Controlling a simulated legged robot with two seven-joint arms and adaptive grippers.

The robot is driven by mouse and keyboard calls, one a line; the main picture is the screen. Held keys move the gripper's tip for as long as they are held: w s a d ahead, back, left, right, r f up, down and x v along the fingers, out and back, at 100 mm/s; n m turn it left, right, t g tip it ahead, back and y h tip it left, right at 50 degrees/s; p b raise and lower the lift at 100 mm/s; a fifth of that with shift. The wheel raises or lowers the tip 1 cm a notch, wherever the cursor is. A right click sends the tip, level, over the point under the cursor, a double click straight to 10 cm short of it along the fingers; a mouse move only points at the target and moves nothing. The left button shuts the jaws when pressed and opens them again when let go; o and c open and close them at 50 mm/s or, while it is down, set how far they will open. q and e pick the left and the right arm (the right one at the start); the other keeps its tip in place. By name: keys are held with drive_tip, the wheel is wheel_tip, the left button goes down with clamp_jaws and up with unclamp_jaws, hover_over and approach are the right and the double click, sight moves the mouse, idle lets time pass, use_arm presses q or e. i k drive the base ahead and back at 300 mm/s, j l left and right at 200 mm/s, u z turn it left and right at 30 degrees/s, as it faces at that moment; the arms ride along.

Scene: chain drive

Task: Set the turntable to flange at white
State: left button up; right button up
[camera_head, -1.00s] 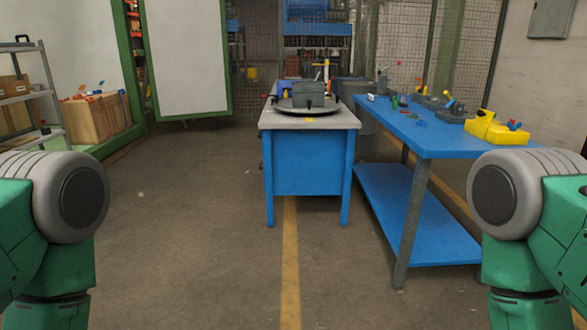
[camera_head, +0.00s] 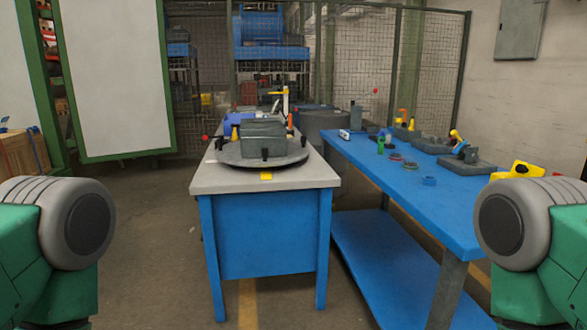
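The turntable (camera_head: 234,158) is a dark round disc on the grey top of a blue table. A grey box-shaped block (camera_head: 263,136) stands on it, with small black posts at its front. A yellow patch (camera_head: 266,176) marks the tabletop at the turntable's front edge. Small blue, yellow, white and orange parts show behind and beside the block. Which one is the flange, and any white mark, I cannot tell. Only my upper arm parts show at both sides; neither gripper is in view.
A long blue workbench (camera_head: 400,180) with a lower shelf stands at the right, holding several small tools, coloured rings and a yellow part (camera_head: 522,170). A green-framed white panel (camera_head: 115,75) stands at the left. Mesh fencing closes the back. The floor at the front left is clear.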

sight(263, 142)
drive_tip(key=i+l+u, duration=0.1)
drive_tip(key=i, duration=0.45)
drive_tip(key=i+l+u, duration=0.15)
drive_tip(key=i, duration=0.4)
drive_tip(key=i+l+u, duration=0.1)
drive_tip(key=i+l, duration=0.15)
drive_tip(key=i, duration=0.25)
